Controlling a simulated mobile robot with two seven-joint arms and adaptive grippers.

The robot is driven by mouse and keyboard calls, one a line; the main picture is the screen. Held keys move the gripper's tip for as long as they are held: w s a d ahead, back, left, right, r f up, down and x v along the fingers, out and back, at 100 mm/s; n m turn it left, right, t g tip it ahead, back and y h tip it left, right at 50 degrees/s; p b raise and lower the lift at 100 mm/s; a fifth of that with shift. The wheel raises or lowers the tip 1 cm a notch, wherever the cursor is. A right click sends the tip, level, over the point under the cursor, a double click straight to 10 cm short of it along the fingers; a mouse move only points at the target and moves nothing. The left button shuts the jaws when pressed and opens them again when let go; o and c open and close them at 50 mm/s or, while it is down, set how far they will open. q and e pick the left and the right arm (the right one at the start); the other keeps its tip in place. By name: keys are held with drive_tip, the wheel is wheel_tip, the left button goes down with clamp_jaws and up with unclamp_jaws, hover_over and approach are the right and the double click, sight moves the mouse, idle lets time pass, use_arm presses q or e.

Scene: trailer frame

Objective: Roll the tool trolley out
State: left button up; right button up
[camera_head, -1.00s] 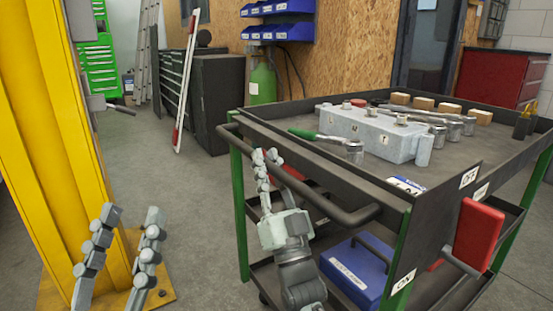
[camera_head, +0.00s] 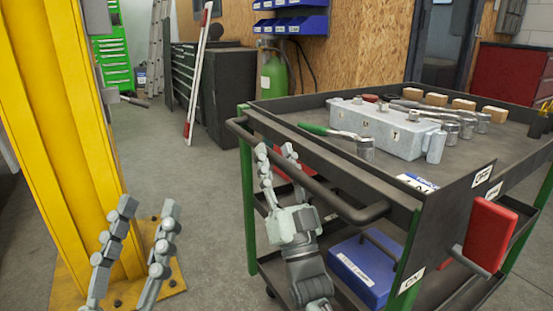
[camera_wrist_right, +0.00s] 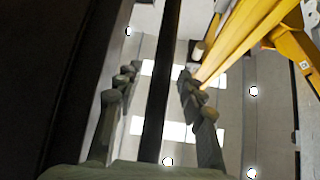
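The tool trolley (camera_head: 443,232) is dark grey with green posts and stands at the right of the head view. Its push handle (camera_head: 335,202) is a dark bar along the near left side. My right gripper (camera_head: 276,152) comes up from below at this bar. In the right wrist view the bar (camera_wrist_right: 160,80) runs between the two spread fingers, with gaps beside it. A red lever (camera_head: 488,236) sits on the end panel, between an OFF label (camera_head: 482,177) and an ON label (camera_head: 411,280). My left gripper (camera_head: 148,206) is open and empty at the lower left.
A yellow column (camera_head: 65,150) with a bolted base stands close to my left gripper. The trolley carries a grey engine block (camera_head: 385,130), a ratchet, sockets and a blue box (camera_head: 362,272) below. Dark cabinets (camera_head: 228,95) and a ladder stand behind. Grey floor (camera_head: 190,185) lies open between.

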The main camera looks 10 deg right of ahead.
drive_tip(key=shift+f, duration=0.1)
drive_tip(key=v, duration=1.2)
